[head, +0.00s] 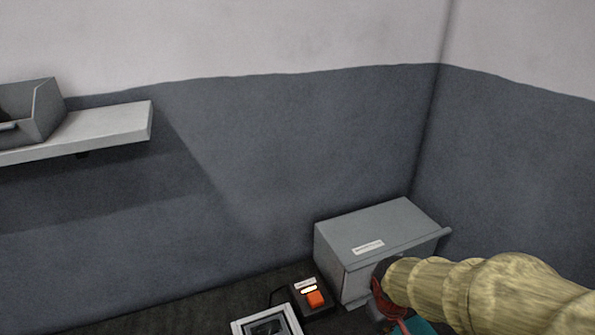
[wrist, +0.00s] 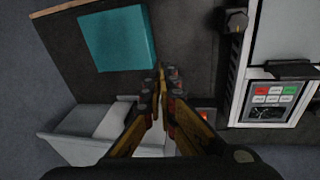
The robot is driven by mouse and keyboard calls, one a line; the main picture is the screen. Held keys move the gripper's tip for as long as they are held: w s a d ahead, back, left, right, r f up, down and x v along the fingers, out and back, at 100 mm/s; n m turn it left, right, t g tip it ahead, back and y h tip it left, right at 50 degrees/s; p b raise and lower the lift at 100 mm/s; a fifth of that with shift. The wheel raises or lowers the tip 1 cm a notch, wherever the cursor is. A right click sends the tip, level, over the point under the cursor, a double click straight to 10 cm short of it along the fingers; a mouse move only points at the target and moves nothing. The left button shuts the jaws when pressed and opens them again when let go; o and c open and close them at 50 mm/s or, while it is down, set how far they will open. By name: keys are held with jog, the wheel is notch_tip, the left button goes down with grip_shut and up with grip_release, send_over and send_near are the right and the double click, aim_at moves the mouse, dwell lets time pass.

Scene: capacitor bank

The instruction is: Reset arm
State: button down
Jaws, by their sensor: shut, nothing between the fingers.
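My arm, in a mottled yellow sleeve, reaches in from the right edge of the head view. My gripper (head: 388,302) is partly visible at its end, in front of the grey box. In the wrist view my gripper (wrist: 161,80) has its yellow and dark fingers shut together with nothing between them. It hangs over a dark surface, below and right of a teal square (wrist: 125,38).
A grey box (head: 390,228) with a label stands near the wall corner. Beside it are an orange switch (head: 315,298) and a white-framed unit (head: 236,327). A shelf (head: 110,128) with a grey bin (head: 45,110) is at left. The wrist view shows a button panel (wrist: 274,95).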

jog(key=s+a+r+m+t+y+b, duration=0.1)
jog(key=s+a+r+m+t+b, duration=0.1)
jog(key=s+r, duration=1)
notch_tip(320, 180, up, 3)
jog(key=shift+a+r+m+t+y+b, duration=0.1)
jog(key=shift+a+m+t+y+b, duration=0.15)
jog(key=shift+m+t+b, duration=0.55)
jog(key=shift+s, duration=0.1)
